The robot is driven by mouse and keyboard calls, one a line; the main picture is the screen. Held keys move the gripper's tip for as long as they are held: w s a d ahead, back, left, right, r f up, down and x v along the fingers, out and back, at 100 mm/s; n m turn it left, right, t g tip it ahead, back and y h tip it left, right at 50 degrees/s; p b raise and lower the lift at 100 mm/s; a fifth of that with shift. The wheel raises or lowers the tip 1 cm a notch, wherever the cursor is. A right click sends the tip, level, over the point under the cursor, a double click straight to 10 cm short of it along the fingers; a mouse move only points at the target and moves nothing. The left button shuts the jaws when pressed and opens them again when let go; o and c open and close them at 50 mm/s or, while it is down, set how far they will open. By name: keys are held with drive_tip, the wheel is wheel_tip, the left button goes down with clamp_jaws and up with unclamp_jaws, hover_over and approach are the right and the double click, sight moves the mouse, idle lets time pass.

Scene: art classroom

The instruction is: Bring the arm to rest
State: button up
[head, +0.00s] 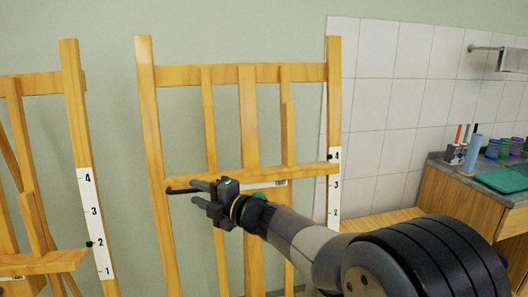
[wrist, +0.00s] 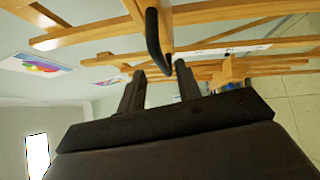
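My gripper (head: 197,192) is stretched out in front of the middle wooden easel (head: 247,110), near the left part of its crossbar ledge (head: 220,180). Its two fingers are apart with a gap between them. In the wrist view my gripper (wrist: 160,78) is also open, with nothing held between the fingers. A black bar-like handle (wrist: 155,40) on the easel shows just beyond the fingertips; I cannot tell whether it touches them. In the head view this dark handle (head: 180,191) sits at the left end of the ledge.
A second easel (head: 75,130) with a number scale stands at the left. At the right is a wooden counter (head: 455,205) with a green tray (head: 503,181), cups and brushes. A tiled wall (head: 390,95) is behind. Coloured pictures (wrist: 35,64) show in the wrist view.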

sight(191, 192)
drive_tip(key=x, duration=0.4)
drive_tip(key=shift+a+f, duration=0.1)
drive_tip(key=shift+f, duration=0.15)
drive_tip(key=shift+s+f+b, duration=0.15)
drive_tip(key=shift+f+b, duration=0.25)
drive_tip(key=shift+b, duration=0.15)
drive_tip(key=shift+d+f, duration=0.1)
drive_tip(key=shift+d, duration=0.15)
